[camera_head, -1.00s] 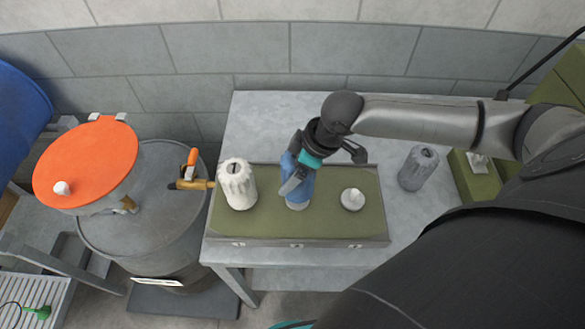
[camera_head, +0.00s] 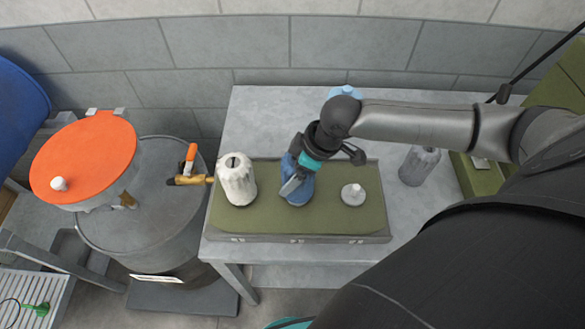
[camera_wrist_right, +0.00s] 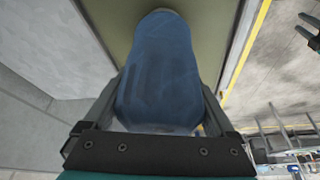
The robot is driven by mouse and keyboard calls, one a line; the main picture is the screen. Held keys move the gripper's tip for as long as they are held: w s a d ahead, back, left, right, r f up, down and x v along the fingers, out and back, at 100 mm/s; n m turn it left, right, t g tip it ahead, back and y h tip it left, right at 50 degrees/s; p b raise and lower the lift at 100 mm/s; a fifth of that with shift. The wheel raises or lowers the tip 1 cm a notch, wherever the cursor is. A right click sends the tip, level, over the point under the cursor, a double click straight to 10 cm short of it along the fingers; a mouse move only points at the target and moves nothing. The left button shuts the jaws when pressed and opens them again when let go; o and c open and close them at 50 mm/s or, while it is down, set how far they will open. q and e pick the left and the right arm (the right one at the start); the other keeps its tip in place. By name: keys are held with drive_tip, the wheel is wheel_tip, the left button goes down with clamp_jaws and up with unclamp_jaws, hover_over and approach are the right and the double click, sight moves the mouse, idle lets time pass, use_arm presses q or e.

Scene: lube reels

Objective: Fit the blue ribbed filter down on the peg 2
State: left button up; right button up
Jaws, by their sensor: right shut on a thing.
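The blue ribbed filter (camera_head: 300,190) stands over the middle of the green-topped tray (camera_head: 330,222), leaning slightly in the head view. My right gripper (camera_head: 297,180) is shut on it from above and behind; one finger crosses its side. In the right wrist view the filter (camera_wrist_right: 158,75) sits between both fingers (camera_wrist_right: 158,105). Its lower end is at or close to the tray top. Any peg under it is hidden, so I cannot tell how far down it sits. A bare pale peg (camera_head: 353,195) shows to the right. My left gripper is not in the head view.
A white ribbed filter (camera_head: 236,180) stands at the tray's left end. A grey filter (camera_head: 419,165) stands on the table right of the tray. A light-blue object (camera_head: 345,91) shows partly behind my arm. A drum (camera_head: 150,235) with a brass valve (camera_head: 192,180) stands left.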

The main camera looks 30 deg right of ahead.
drive_tip(key=shift+f+b, duration=0.35)
drive_tip(key=shift+f, duration=0.45)
drive_tip(key=o, duration=1.3)
drive_tip(key=p+v, duration=0.1)
drive_tip(key=v, duration=1.4)
drive_tip(key=shift+s+d+r, duration=0.1)
